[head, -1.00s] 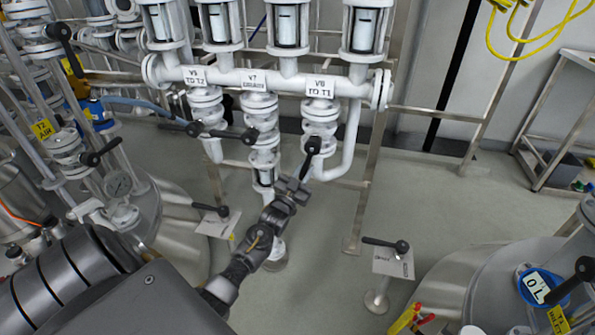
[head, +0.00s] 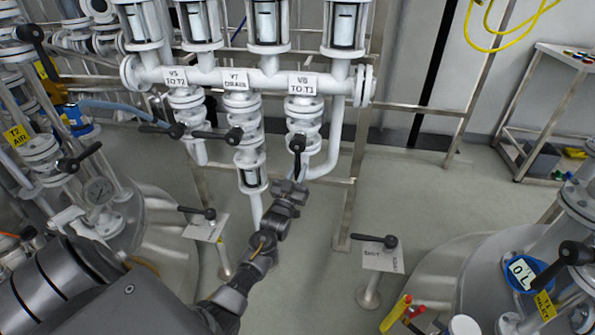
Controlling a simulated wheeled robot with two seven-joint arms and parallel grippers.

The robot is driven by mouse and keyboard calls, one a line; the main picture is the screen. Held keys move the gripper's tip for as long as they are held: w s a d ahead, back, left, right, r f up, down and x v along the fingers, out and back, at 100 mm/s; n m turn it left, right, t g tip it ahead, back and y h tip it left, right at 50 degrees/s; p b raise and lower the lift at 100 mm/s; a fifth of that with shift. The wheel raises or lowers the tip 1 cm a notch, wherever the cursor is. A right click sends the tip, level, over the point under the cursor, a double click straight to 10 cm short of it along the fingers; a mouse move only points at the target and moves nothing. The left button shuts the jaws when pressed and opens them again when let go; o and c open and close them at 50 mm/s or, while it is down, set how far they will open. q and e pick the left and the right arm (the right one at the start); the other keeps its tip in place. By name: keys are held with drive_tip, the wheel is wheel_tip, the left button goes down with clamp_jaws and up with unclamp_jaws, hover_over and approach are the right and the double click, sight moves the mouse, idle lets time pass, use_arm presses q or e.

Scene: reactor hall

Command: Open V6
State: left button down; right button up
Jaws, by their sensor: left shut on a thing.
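The V6 valve (head: 303,122) is a white flanged valve under the rightmost label plate (head: 304,84), which reads "TO T1". Its black lever handle (head: 297,146) points down in the picture, toward me, away from the valve body. My left gripper (head: 291,190) reaches up from the lower left and is shut on the free end of this handle. The jaws hide the handle's tip. My right gripper is not in view.
Beside V6 are the V7 valve handle (head: 220,136) and the V5 valve handle (head: 165,129). A white manifold pipe (head: 225,77) runs above. Two low label stands, one left (head: 203,229) and one right (head: 378,257), flank my arm. Open floor lies right of V6.

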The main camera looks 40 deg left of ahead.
use_arm(q)
drive_tip(key=c, duration=1.3)
unclamp_jaws()
drive_tip(key=shift+w+d, duration=0.1)
drive_tip(key=shift+d, duration=0.15)
drive_tip(key=shift+c, duration=0.2)
drive_tip(key=shift+o, duration=0.3)
drive_tip(key=shift+a, duration=0.15)
drive_tip(key=v, duration=1.1)
